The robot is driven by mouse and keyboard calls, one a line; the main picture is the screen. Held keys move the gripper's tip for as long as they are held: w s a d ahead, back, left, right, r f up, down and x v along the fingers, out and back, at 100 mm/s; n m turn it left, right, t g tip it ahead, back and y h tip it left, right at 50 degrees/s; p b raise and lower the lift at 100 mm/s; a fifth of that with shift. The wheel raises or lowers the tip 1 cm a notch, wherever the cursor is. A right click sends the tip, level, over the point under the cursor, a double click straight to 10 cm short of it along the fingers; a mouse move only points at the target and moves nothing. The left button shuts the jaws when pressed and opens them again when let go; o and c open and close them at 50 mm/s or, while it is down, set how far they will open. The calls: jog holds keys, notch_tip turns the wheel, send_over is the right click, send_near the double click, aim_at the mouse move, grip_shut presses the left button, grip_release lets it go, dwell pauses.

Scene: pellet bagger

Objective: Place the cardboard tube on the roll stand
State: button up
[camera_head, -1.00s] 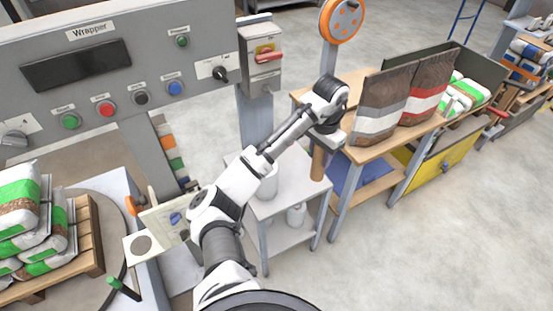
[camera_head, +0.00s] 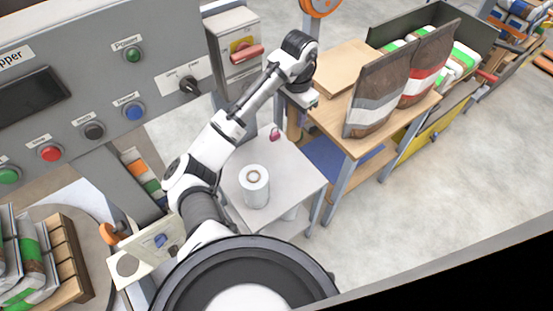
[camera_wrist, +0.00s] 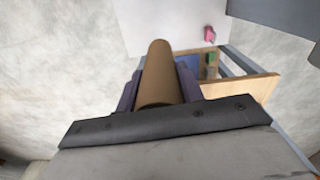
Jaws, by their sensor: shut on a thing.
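The cardboard tube is a plain brown cylinder between the two fingers of my gripper in the wrist view (camera_wrist: 158,75). My gripper (camera_wrist: 158,92) is shut on it, and the tube extends beyond the fingers. In the head view the tube (camera_head: 294,124) hangs below my gripper (camera_head: 299,103), partly hidden, near the far right corner of a small grey-white table (camera_head: 290,175). A white roll with a hollow core (camera_head: 254,188) stands upright on this table. I cannot tell for sure which thing is the roll stand.
A wooden table (camera_head: 345,128) with tall bags (camera_head: 380,95) stands right of my gripper. A small pink thing (camera_head: 275,133) is at the grey-white table's back. A control panel (camera_head: 100,85) and a red-handled switch box (camera_head: 238,55) stand left. Open floor (camera_head: 440,180) lies right.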

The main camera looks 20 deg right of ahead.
notch_tip(320, 180, down, 19)
jog(key=b, duration=0.4)
jog(key=shift+r+b, duration=0.2)
jog(key=shift+b, duration=0.15)
jog(key=shift+s, duration=0.1)
jog(key=shift+f, duration=0.15)
jog(key=o, duration=1)
